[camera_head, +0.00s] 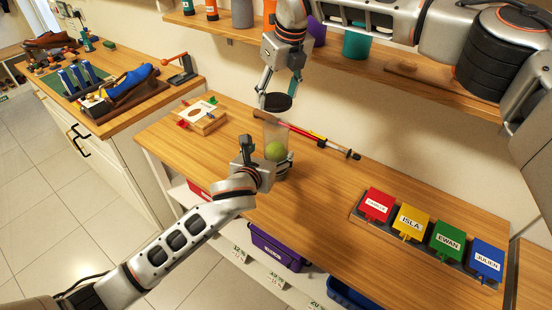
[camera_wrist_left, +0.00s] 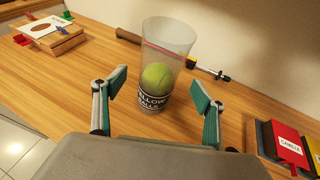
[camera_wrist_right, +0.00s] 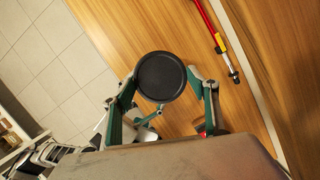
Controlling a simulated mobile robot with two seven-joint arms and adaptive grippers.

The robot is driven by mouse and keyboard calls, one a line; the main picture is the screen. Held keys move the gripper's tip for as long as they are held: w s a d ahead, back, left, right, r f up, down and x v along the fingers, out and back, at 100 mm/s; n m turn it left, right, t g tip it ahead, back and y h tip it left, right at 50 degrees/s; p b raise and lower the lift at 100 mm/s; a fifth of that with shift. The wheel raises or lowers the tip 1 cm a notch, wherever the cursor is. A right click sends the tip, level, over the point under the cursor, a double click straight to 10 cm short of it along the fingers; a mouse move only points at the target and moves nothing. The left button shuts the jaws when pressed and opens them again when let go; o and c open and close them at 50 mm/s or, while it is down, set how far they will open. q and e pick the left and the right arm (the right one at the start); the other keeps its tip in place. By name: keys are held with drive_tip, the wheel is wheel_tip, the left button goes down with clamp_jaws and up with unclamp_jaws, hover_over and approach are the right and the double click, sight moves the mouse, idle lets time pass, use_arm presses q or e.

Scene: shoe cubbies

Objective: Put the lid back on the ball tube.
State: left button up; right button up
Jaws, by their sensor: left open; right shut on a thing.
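The ball tube (camera_wrist_left: 171,55) is a clear upright cylinder with a yellow-green ball (camera_wrist_left: 157,80) inside and a dark label reading "YELLOW BALLS". It stands on the wooden bench, and its top is uncovered. In the head view the tube (camera_head: 274,132) is partly hidden by my left gripper (camera_head: 278,172). In the left wrist view the left gripper (camera_wrist_left: 160,105) is open, with the tube between and beyond its fingers. My right gripper (camera_head: 279,98) is shut on the round black lid (camera_wrist_right: 161,77), which it holds in the air above the tube in the head view.
A red and yellow stick-like tool (camera_head: 308,135) lies behind the tube. A wooden block with cards (camera_head: 203,117) is at the back left. Coloured name tags in a tray (camera_head: 357,213) sit at the right. A wall shelf (camera_head: 222,29) runs above the bench.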

sight(277, 119)
use_arm(q)
drive_tip(key=x, duration=0.6)
drive_tip(key=shift+w+d+f, duration=0.1)
drive_tip(key=shift+w, duration=0.2)
drive_tip(key=c, duration=1.7)
use_arm(e)
drive_tip(key=shift+f, duration=2.45)
drive_tip(key=shift+f, duration=0.9)
drive_tip(key=shift+f, duration=0.65)
drive_tip(key=o, duration=0.8)
